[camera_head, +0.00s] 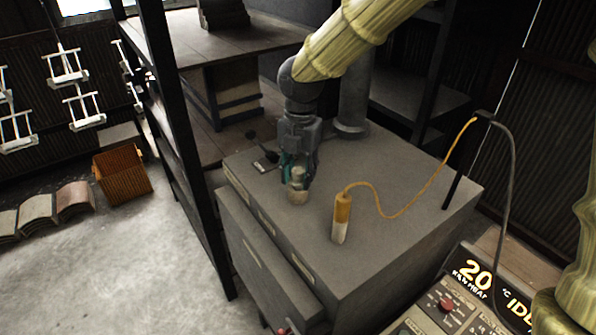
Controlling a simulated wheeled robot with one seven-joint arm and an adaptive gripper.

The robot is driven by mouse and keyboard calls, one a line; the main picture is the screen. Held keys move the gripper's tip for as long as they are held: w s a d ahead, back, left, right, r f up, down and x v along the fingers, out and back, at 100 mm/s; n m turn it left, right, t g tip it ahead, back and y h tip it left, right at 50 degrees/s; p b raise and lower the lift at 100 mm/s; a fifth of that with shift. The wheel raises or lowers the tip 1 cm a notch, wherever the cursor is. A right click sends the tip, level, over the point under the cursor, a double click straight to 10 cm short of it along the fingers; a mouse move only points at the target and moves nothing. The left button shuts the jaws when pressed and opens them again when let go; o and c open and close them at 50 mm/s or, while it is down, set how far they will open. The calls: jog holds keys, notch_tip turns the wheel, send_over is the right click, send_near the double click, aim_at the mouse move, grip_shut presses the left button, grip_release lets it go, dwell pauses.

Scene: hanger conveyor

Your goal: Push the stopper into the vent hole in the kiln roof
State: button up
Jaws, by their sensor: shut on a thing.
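My gripper (297,180) points down over the roof of the grey kiln (385,190), near its left part. Its fingers are shut on a pale beige stopper (298,197), whose lower end shows below the fingertips. The stopper looks upright and is at or just above the roof; I cannot tell whether it touches. I cannot make out the vent hole; the stopper and gripper may hide it.
A white and orange probe (342,215) stands on the roof right of the stopper, its orange cable looping to a dark post (465,160). A small dark item (266,161) lies behind left. A grey pipe (353,100) rises behind. A control panel (465,300) stands front right.

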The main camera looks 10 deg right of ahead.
aim_at(299, 170)
jog(key=shift+f, duration=0.8)
dwell(1.0)
jog(key=o, duration=0.8)
jog(key=o, duration=0.6)
jog(key=shift+c, duration=0.2)
notch_tip(299, 170, up, 12)
jog(key=shift+s+d, duration=0.1)
